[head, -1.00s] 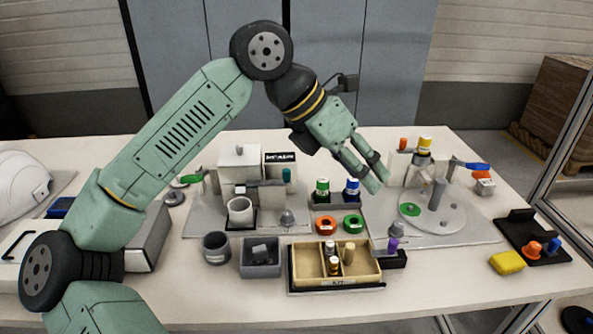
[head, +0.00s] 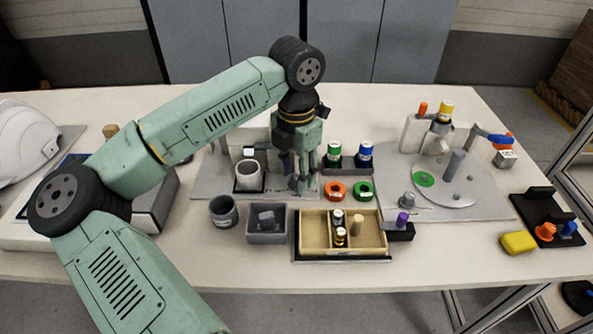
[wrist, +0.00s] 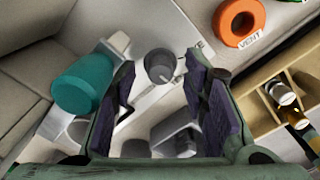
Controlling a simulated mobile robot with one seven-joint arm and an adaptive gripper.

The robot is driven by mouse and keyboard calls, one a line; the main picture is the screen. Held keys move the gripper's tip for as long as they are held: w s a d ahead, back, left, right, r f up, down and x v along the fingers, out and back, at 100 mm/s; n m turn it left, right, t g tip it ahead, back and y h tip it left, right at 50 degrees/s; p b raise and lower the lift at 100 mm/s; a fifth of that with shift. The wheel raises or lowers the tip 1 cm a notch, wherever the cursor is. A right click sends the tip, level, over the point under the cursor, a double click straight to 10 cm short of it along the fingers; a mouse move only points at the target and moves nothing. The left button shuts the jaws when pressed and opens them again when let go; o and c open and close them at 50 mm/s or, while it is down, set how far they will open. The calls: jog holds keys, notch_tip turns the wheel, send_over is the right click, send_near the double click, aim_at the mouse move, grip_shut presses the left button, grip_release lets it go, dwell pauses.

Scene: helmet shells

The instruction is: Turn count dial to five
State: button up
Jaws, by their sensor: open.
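A small grey round knob (wrist: 158,63) with a light pointer mark, which looks like the count dial, sits on the light grey panel (head: 212,178). In the wrist view it lies beyond and between my fingertips, with no contact visible. Its numbers are too small to read. In the head view my gripper (head: 304,187) points straight down over that spot and mostly hides the knob. My gripper is open and empty, with dark finger pads on both sides in the wrist view.
A teal cap (wrist: 84,84) stands close to the left finger in the wrist view. An orange ring (head: 335,191) and green ring (head: 363,191) lie right of my gripper. A wooden tray (head: 375,249) is in front.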

jog(key=shift+f, duration=0.5)
grip_shut()
